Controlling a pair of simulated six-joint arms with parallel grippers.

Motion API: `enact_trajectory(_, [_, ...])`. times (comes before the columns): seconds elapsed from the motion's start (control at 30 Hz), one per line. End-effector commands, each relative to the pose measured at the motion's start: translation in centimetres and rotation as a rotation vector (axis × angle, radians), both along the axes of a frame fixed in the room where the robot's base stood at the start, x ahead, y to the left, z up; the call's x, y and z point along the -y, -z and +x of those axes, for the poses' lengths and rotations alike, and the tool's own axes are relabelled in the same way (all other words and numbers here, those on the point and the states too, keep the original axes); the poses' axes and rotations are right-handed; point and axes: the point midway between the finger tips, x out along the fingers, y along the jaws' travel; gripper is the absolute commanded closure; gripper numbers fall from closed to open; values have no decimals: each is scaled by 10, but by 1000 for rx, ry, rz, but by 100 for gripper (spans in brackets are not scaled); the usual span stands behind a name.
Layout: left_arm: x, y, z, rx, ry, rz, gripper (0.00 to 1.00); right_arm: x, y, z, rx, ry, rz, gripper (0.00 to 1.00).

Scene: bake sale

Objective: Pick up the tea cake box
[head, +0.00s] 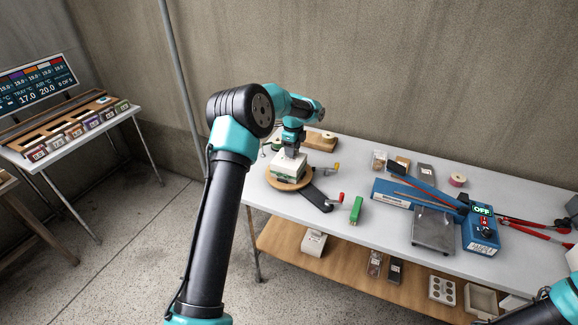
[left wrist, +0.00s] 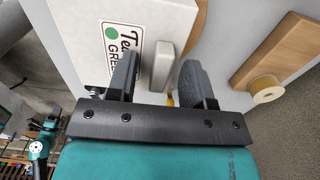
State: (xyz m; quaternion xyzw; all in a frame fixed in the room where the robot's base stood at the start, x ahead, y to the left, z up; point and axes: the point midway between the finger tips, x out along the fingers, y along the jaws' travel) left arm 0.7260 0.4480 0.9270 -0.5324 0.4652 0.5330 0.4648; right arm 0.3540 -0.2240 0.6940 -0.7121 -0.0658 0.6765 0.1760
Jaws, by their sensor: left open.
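The tea cake box (head: 287,172) is white and sits on a round wooden board (head: 268,183) at the left end of the table. In the left wrist view the box (left wrist: 75,40) shows a label with a green dot and partly visible lettering. A pale upright block (left wrist: 162,66), perhaps a handle on the box, stands between my fingers. My left gripper (head: 291,153) is over the box, pointing down. In the left wrist view its two dark fingers (left wrist: 156,78) are apart, one on each side of the block; contact is unclear. My right gripper is out of view.
A dark flat paddle (head: 316,198), a green block (head: 357,209) and red- and yellow-handled items lie close by. A wooden piece (head: 320,141) lies behind the box.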

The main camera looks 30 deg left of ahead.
Motion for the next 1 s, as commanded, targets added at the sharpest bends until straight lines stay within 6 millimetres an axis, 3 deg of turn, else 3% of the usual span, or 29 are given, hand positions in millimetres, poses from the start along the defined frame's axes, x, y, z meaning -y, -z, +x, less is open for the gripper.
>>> enact_trajectory(0.43, [0,0,0,1,0,0,53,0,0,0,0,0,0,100])
enact_trajectory(0.9, [0,0,0,1,0,0,98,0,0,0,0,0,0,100])
enact_trajectory(1.0, [0,-1,0,2,-1,0,100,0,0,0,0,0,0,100])
